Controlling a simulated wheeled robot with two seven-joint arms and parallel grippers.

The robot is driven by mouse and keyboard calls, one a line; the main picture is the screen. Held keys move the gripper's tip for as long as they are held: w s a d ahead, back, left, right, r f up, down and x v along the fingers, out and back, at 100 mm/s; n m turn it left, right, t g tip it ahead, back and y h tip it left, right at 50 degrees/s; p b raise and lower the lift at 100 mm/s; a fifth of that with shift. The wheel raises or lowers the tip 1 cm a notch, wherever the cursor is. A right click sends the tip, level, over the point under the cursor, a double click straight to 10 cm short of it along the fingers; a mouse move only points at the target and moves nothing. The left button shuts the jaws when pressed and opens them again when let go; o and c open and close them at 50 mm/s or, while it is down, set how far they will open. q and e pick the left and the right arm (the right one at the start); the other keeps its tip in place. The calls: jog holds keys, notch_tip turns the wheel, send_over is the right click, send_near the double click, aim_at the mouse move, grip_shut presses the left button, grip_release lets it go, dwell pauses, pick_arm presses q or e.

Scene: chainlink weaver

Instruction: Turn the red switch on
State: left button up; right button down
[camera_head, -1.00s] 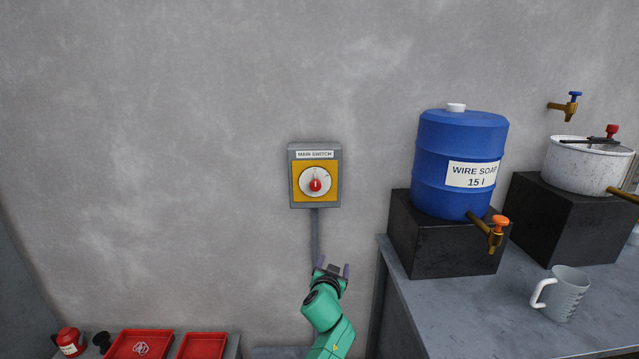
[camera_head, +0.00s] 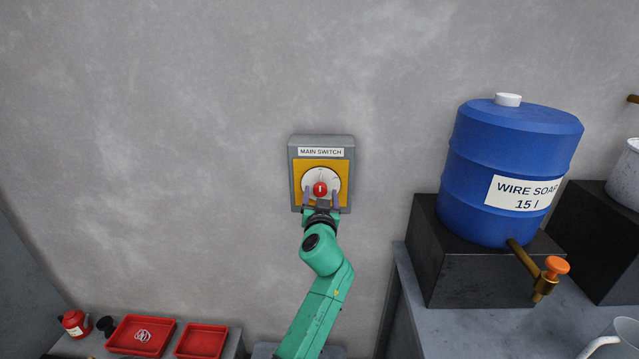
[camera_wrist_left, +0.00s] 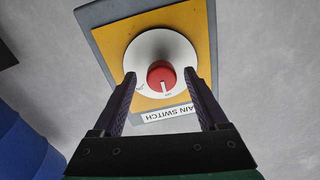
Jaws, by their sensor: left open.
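The red switch (camera_head: 320,188) is a round red knob with a white mark on a white dial. It sits on the yellow plate of a grey wall box labelled MAIN SWITCH (camera_head: 321,152). My left gripper (camera_head: 321,196) is open just in front of the dial, its two fingers on either side of the knob. In the left wrist view the knob (camera_wrist_left: 161,76) shows between the open fingers (camera_wrist_left: 161,88), with gaps on both sides. The white mark points toward the lettering on the dial's label side. My right gripper is not in view.
A blue WIRE SOAP barrel (camera_head: 510,170) with an orange tap stands on a black block (camera_head: 470,265) at the right. A grey mug (camera_head: 618,340) is on the table (camera_head: 450,335). Red trays (camera_head: 202,342) lie low at the left. The wall around the switch is clear.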

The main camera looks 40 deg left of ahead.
pick_arm(q)
jog(key=shift+w+a, duration=0.1)
jog(key=shift+a, duration=0.1)
jog(key=shift+s+d+r, duration=0.1)
jog(key=shift+s, duration=0.1)
jog(key=shift+s+d+r, duration=0.1)
jog(key=shift+d+r, duration=0.05)
jog(key=shift+d, duration=0.05)
jog(key=c, duration=0.3)
grip_shut()
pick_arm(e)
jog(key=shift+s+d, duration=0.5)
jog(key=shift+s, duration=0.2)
